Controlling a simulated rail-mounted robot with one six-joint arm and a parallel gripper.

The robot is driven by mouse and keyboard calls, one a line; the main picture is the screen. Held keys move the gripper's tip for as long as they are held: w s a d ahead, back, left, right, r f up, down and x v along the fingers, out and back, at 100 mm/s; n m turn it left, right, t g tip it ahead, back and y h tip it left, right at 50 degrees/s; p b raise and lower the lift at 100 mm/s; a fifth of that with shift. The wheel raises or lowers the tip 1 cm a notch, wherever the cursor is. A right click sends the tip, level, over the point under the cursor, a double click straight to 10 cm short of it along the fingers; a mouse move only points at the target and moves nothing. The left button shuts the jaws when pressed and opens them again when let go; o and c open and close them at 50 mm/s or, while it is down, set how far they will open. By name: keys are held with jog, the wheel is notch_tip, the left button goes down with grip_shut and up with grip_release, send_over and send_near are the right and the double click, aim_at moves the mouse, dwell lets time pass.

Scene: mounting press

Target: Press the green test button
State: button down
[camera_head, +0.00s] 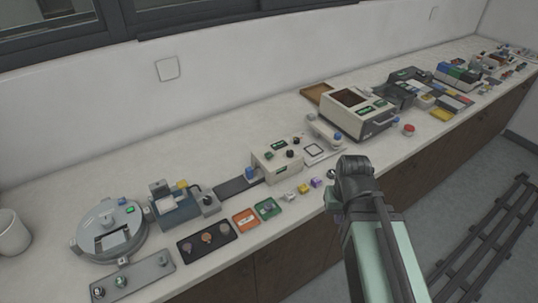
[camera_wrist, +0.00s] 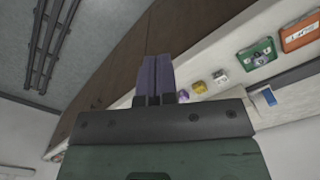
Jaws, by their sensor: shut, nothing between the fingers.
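A beige control box (camera_head: 277,160) stands mid-bench in the head view, with small green marks and dark knobs on it. A larger beige machine (camera_head: 357,112) with a dark window and green patches stands behind it to the right. I cannot tell which green spot is the test button. My gripper's fingers (camera_wrist: 156,70) are shut and empty in the wrist view, in front of the bench edge. In the head view my arm covers the bench's front edge right of the control box, and the fingertips are hidden. The fingers touch nothing that I can see.
Small purple (camera_head: 316,183), yellow (camera_head: 304,189) and metallic (camera_head: 290,197) pieces lie along the front edge. Green (camera_head: 267,209) and orange (camera_head: 245,220) trays sit left of them. A round grey machine (camera_head: 109,231) stands at the left. The floor at right holds a dark rack (camera_head: 480,240).

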jog(key=w+a+n, duration=0.1)
jog(key=w+a, duration=0.4)
notch_tip(320, 180, up, 7)
jog(key=n+t+h+p, duration=0.2)
jog(key=n+t, duration=0.3)
jog(key=t, duration=0.4)
send_over(267, 154)
jog(key=shift+b, duration=0.3)
notch_tip(267, 154, down, 9)
jog(key=b, duration=0.8)
jog(key=shift+r+b, duration=0.1)
jog(key=shift+b, duration=0.2)
jog(key=shift+f+b, duration=0.45)
